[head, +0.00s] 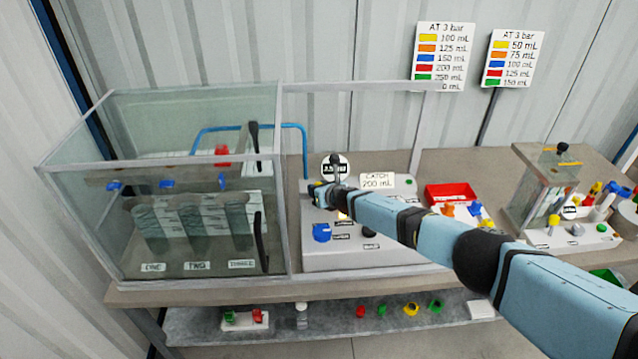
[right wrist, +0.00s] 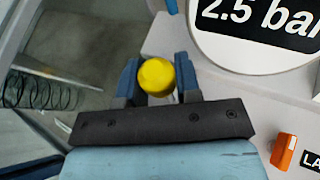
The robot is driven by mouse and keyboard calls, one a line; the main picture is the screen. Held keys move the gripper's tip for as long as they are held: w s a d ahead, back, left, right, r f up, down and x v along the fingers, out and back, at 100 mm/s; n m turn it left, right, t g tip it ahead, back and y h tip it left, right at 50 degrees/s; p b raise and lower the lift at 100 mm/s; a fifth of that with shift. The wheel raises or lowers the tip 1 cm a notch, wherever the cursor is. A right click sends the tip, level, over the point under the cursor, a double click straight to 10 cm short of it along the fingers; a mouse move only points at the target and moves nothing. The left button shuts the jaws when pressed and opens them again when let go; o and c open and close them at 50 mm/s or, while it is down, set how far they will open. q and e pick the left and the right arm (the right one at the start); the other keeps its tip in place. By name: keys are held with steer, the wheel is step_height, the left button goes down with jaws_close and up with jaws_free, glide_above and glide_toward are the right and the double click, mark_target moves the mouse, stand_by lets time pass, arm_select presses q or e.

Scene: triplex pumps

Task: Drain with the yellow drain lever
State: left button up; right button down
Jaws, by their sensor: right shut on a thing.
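In the right wrist view, the yellow drain lever (right wrist: 156,76) shows as a round yellow knob between my two blue fingers. My right gripper (right wrist: 157,80) is shut on this knob, with one finger at each side. In the head view my right gripper (head: 320,194) is at the back left of the grey pump console (head: 390,258), beside the glass tank. The lever is mostly hidden there behind the gripper. A round gauge plate (right wrist: 262,25) reading 2.5 bar stands just beyond the fingers. My left gripper is not in view.
A glass tank (head: 72,205) with several grey tubes stands left of the console. A blue knob (head: 322,232) and a "CATCH 200 mL" plate (head: 377,181) are on the console. A red tray (head: 450,193) and a second glass box (head: 545,185) stand to the right, near my arm.

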steer(key=shift+s+a+f, duration=0.1)
steer(key=shift+a+f, duration=0.05)
steer(key=shift+f, duration=0.1)
